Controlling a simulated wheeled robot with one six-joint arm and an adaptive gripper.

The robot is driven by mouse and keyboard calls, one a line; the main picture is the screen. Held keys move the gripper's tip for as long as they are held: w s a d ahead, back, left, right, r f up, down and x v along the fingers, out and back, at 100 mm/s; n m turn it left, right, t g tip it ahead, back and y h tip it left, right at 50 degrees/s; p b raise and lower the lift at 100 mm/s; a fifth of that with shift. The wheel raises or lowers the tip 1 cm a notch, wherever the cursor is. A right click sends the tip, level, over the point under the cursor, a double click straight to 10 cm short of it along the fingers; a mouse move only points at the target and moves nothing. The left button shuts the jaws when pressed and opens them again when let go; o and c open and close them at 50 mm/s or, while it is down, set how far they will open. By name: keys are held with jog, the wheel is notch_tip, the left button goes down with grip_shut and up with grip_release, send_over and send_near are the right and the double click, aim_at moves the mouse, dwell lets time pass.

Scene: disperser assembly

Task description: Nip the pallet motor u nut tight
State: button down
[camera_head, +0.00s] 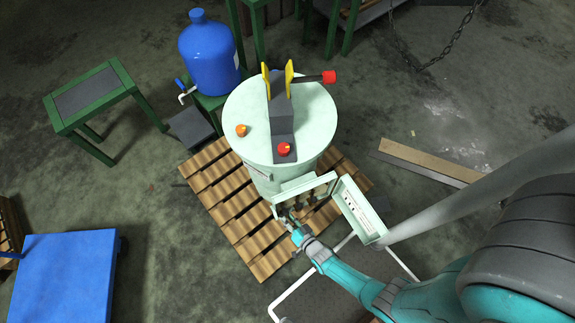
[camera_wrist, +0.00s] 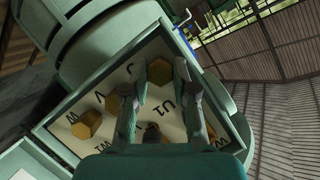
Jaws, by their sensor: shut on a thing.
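The pallet motor (camera_head: 255,178) is a pale green drum-shaped unit on a wooden pallet. Its terminal box (camera_head: 305,187) is open at the front. In the wrist view, the box's white panel (camera_wrist: 112,88) carries dark letters and several brass hex nuts. One brass nut, the likely U nut (camera_wrist: 158,71), sits near the panel's far edge between my fingertips. My gripper (camera_head: 289,219) reaches into the box, and its two fingers (camera_wrist: 159,78) are shut on that nut. A U1 label shows below it. My fingers partly cover another letter, so its label is not fully readable.
Other brass nuts (camera_wrist: 87,124) sit close by on the panel, one darker between my fingers. The box door (camera_head: 358,208) hangs open at the right. The pallet (camera_head: 228,212) spreads below. A blue jug (camera_head: 209,58) and green table (camera_head: 92,92) stand farther back.

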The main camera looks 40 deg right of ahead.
jog(key=m+y, duration=0.1)
jog(key=m, duration=0.1)
jog(key=m+t+y, duration=0.1)
jog(key=m, duration=0.1)
jog(key=shift+d+f+t, duration=0.1)
jog(key=shift+d+t, duration=0.05)
jog(key=shift+t, duration=0.15)
jog(key=shift+m, duration=0.5)
dwell(0.4)
jog(key=c, duration=0.9)
grip_release()
